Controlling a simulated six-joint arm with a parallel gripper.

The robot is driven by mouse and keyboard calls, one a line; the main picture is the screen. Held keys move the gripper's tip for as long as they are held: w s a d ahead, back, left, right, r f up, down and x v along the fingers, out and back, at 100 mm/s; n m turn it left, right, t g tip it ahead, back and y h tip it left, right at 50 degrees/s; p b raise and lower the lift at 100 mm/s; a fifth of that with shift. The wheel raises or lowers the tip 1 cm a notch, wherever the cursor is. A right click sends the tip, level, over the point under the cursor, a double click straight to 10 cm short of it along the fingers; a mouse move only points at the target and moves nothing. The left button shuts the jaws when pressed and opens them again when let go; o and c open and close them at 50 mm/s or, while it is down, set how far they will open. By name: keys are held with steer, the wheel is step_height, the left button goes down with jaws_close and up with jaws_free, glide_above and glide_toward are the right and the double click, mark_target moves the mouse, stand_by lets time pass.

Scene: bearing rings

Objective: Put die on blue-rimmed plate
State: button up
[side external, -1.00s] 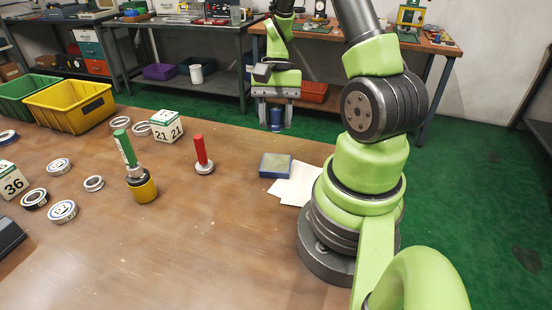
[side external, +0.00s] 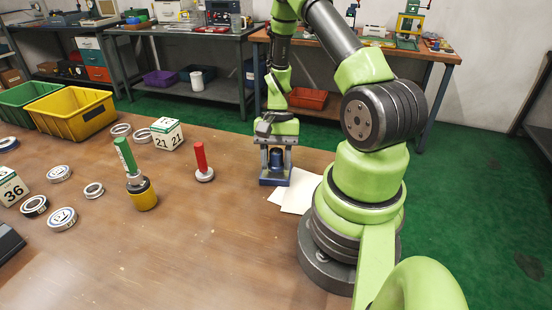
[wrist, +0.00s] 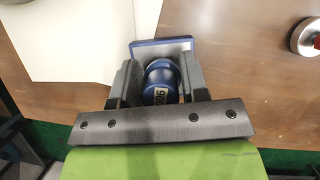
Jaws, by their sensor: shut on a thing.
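The die is a dark blue, rounded piece with pale printed digits; it shows between the fingers in the wrist view (wrist: 160,82) and in the side view (side external: 276,157). My gripper (side external: 275,170) is shut on it and points down. The blue-rimmed plate (side external: 266,182) is a low square block with a grey top, lying on the table directly under my gripper. In the wrist view its edge (wrist: 160,44) shows just beyond the die. The fingers hide most of the plate, and I cannot tell whether the die touches it.
White sheets (side external: 300,190) lie right beside the plate. A red-handled tool (side external: 201,160) stands to the left. Further left are a green-handled tool on a yellow base (side external: 130,160), a numbered cube (side external: 166,133), several bearing rings and a yellow bin (side external: 72,110).

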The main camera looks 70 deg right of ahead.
steer(key=o, duration=1)
steer(key=shift+c, duration=0.2)
steer(key=v, duration=1.2)
steer(key=w+a+r+n+t+h, duration=0.1)
steer(key=w+a+r+n+h, duration=0.15)
steer(key=a+r, duration=0.4)
steer(key=s+a+r+n+t, duration=0.3)
steer(key=s+a+r+n, duration=0.1)
steer(key=a, duration=0.3)
steer(key=s+a+r+n+t, duration=0.3)
steer(key=a+r, duration=0.3)
steer(key=a, duration=0.2)
steer(key=shift+s+r+n+t, duration=0.2)
steer(key=shift+s+n+t, duration=0.15)
steer(key=shift+n+t, duration=0.4)
